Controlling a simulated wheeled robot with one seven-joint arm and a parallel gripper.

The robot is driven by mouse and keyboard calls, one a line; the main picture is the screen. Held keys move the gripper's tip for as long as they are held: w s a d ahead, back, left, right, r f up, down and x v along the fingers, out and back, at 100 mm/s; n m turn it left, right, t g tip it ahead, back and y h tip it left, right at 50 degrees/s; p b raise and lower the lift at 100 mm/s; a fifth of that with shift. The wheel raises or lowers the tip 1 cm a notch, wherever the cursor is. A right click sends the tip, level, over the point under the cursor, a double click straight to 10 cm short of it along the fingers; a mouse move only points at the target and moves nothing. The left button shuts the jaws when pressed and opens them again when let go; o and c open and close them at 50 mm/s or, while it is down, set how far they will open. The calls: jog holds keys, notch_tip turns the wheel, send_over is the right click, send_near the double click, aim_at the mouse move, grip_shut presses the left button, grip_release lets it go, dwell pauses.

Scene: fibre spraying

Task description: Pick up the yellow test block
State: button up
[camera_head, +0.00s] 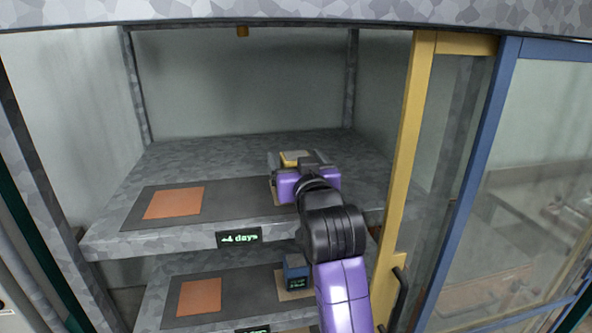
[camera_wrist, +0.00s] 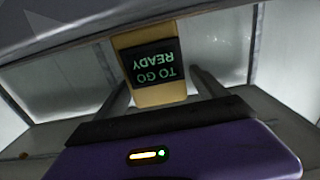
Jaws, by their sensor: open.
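The yellow test block (camera_head: 294,158) sits on the upper shelf, at the right end of a dark mat. In the wrist view, the yellow block (camera_wrist: 160,95) carries a black label reading "READY TO GO", upside down. My gripper (camera_head: 298,161) reaches in over the shelf to the block. In the wrist view my gripper (camera_wrist: 160,82) is open, with one dark finger on each side of the block. A gap shows beside the block, and I cannot tell whether either finger touches it. The block's lower part is hidden by my gripper in the head view.
An orange square (camera_head: 174,203) lies on the upper mat (camera_head: 235,199). On the lower shelf are a blue block (camera_head: 296,271) and another orange square (camera_head: 199,297). A yellow-framed sliding door (camera_head: 408,150) stands close right of my arm. The shelf's left part is clear.

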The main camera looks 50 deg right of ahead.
grip_shut()
dwell(0.3)
jog(key=shift+r, duration=0.2)
notch_tip(320, 180, up, 20)
jog(key=b, duration=0.1)
jog(key=shift+f, duration=0.15)
dwell(0.4)
